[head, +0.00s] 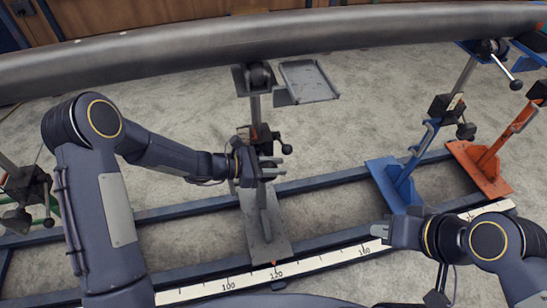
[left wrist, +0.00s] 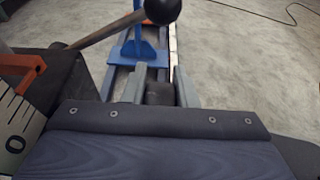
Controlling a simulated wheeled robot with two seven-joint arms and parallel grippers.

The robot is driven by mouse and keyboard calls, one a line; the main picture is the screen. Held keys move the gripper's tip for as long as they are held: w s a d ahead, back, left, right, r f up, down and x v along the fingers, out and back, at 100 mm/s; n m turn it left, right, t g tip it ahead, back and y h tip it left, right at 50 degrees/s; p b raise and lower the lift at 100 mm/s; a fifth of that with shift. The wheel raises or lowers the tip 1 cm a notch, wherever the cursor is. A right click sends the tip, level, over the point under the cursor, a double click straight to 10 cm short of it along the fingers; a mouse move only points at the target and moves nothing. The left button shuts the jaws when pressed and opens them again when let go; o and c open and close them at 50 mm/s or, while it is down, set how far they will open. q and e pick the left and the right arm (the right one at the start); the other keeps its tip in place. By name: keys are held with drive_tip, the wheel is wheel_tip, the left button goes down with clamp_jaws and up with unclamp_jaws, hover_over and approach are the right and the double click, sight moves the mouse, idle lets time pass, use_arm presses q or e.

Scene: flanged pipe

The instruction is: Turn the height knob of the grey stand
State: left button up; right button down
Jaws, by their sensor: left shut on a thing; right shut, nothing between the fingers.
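The grey stand (head: 265,240) stands upright on the blue rails, under the long pipe. Its black clamp block (head: 262,133) has a lever with a dark ball end to the right. My left gripper (head: 270,171) is at the stand's post, just below that block, shut on a dark knob. In the left wrist view the dark knob (left wrist: 160,93) sits between the two grey fingers, its lower part hidden by the gripper body. A black ball on a lever (left wrist: 162,10) is just beyond. My right gripper (head: 378,231) is shut and empty at the lower right, away from the stand.
The grey pipe (head: 200,48) runs across above. A blue stand (head: 395,185) and an orange stand (head: 480,168) are to the right, another dark stand (head: 25,185) at far left. A loose-looking grey plate (head: 308,80) is beside the stand's top. A white scale (head: 320,262) runs along the front rail.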

sight(273, 165)
use_arm(q)
drive_tip(key=y+p, duration=0.3)
drive_tip(key=p, duration=0.3)
drive_tip(key=f+g+y+p, duration=0.1)
drive_tip(key=y+p, duration=0.2)
drive_tip(key=p, duration=0.4)
drive_tip(key=f+g+y+p, duration=0.1)
drive_tip(key=y+p, duration=0.3)
drive_tip(key=p, duration=0.2)
drive_tip(key=shift+w+d, duration=0.1)
drive_tip(key=shift+d, duration=0.25)
drive_tip(key=shift+a+f+y+p, duration=0.1)
drive_tip(key=shift+f+y+p, duration=0.4)
drive_tip(key=shift+y+p, duration=0.55)
drive_tip(key=shift+f, duration=0.1)
drive_tip(key=o, duration=1)
drive_tip(key=shift+g, duration=0.3)
drive_tip(key=shift+s+a+r, duration=0.1)
drive_tip(key=shift+a+r, duration=0.15)
drive_tip(key=shift+r, duration=1)
drive_tip(key=shift+s+a+r, duration=0.1)
drive_tip(key=shift+a+r, duration=0.2)
drive_tip(key=shift+r, duration=1)
drive_tip(key=shift+a+r, duration=0.25)
drive_tip(key=shift+r, duration=1)
